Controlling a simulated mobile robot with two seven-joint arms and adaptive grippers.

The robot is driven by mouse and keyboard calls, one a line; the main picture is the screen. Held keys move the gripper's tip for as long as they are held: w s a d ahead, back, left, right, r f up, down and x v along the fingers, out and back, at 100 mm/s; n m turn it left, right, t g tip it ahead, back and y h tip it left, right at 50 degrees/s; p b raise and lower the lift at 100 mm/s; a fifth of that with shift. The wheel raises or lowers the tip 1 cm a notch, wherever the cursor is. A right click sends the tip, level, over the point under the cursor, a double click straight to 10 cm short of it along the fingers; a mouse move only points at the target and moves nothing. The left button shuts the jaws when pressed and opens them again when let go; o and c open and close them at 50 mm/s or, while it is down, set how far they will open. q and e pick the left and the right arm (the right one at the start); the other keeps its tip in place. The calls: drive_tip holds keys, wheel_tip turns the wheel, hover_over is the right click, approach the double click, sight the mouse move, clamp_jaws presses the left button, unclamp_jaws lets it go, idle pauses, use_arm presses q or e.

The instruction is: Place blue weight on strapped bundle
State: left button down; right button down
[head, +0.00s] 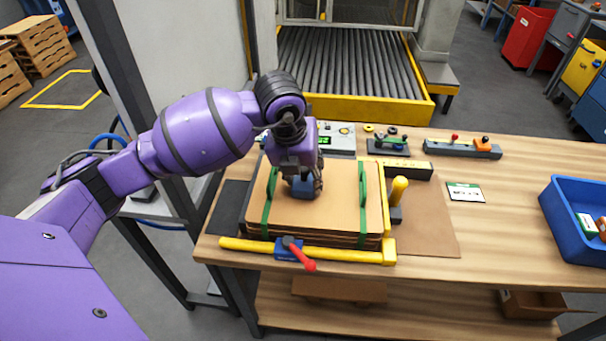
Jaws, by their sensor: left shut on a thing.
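The strapped bundle (318,208) is a stack of brown sheets with two green straps, lying on the wooden table inside a yellow corner frame. My left gripper (304,190) points down over the bundle's middle, between the straps. It is shut on the blue weight (302,187), a small dark blue block partly hidden by the fingers. The weight is at or just above the top sheet; I cannot tell whether it touches. My right gripper is not in view.
A yellow bar (340,254) with a red-handled clamp (299,253) runs along the bundle's front. A yellow upright handle (399,188) stands at its right. A blue bin (570,225) is at the far right. The table between is mostly clear.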

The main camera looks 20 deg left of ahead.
sight(294, 189)
use_arm(q)
drive_tip(key=c, duration=1)
unclamp_jaws()
drive_tip(key=shift+f, duration=0.1)
drive_tip(key=shift+r, duration=0.45)
drive_tip(key=v, duration=1.1)
drive_tip(key=shift+s+r, duration=0.15)
drive_tip(key=shift+r, duration=0.05)
drive_tip(key=shift+s+f, duration=0.1)
drive_tip(key=shift+f, duration=0.05)
